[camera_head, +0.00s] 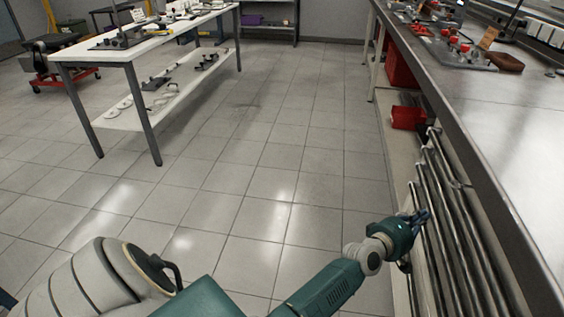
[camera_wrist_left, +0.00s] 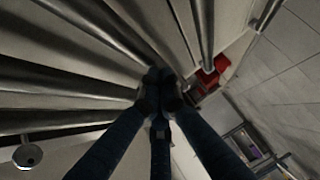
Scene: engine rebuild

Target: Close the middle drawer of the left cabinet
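The left cabinet (camera_head: 402,180) stands under the workbench at the right of the head view. Several long metal bar handles (camera_head: 462,235) run along its drawer fronts; they also fill the upper left of the left wrist view (camera_wrist_left: 65,80). My left gripper (camera_head: 424,215) is at the drawer fronts, beside the handles. In the left wrist view its dark fingers (camera_wrist_left: 160,82) come together at their tips, close to a drawer front. I see nothing clearly held between them. Which drawer is the middle one, and how far it stands out, I cannot tell. My right gripper is not in view.
The metal workbench top (camera_head: 520,130) overhangs the drawers at the right. Red bins (camera_head: 408,117) sit beyond the cabinet, under the bench. A white table (camera_head: 145,48) with parts stands at the far left. The tiled floor between is clear.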

